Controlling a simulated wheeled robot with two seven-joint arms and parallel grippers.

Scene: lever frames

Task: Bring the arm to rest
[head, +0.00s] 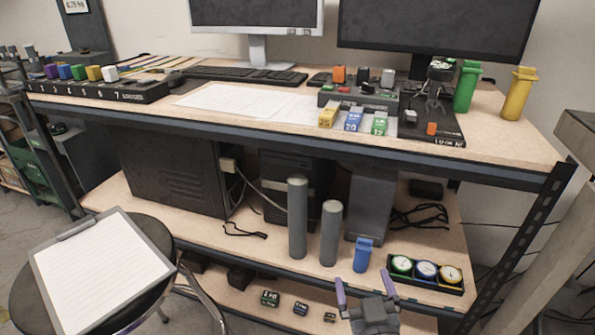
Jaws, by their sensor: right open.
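My right gripper (364,286) is at the bottom of the head view, right of centre. Its two purple-tipped fingers are spread apart with nothing between them. It shows in front of the lower shelf, below the blue container (362,255). My left gripper is not in view. A small dark claw-like device (436,86) stands on a black base (448,132) at the right of the desk top. I cannot tell whether its claw touches anything.
The desk (250,127) carries a control box (357,98), coloured blocks, and green (466,86) and yellow (517,94) containers. Grey cylinders (297,218) and a tray of gauges (394,280) stand on the lower shelf. A stool with a clipboard (95,270) is at lower left.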

